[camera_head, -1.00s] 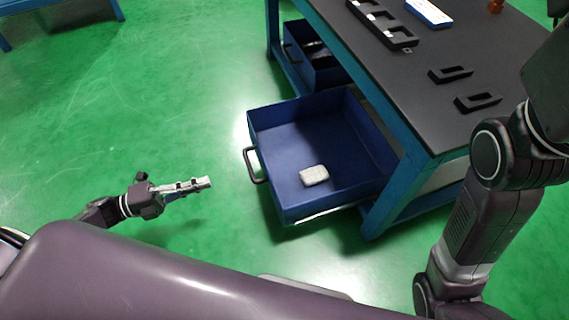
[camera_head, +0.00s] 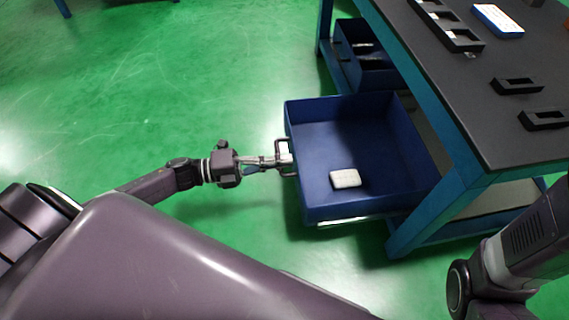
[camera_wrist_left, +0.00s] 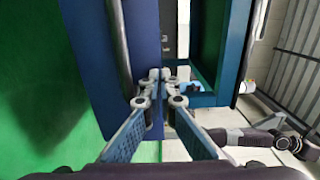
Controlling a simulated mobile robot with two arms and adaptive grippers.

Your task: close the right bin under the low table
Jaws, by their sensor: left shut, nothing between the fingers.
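The right bin (camera_head: 318,205) is a blue drawer pulled well out from under the low table (camera_head: 440,65). A small whitish block (camera_head: 345,178) lies inside it. Its dark handle (camera_head: 281,147) is on the front wall, facing left. My left gripper (camera_head: 288,160) is shut and empty, with its fingertips at the handle and front wall. In the left wrist view the fingertips (camera_wrist_left: 160,76) are in front of the blue bin wall (camera_wrist_left: 145,35), and the handle bar (camera_wrist_left: 119,45) is left of them. I cannot tell whether they touch. My right gripper is out of view.
A second blue bin (camera_head: 346,49), farther back, is also pulled out, with dark items inside. The tabletop holds black holders (camera_head: 516,86) and a blue-white box (camera_head: 497,20). The table leg (camera_head: 428,217) stands beside the right bin. Green floor left of the bins is clear.

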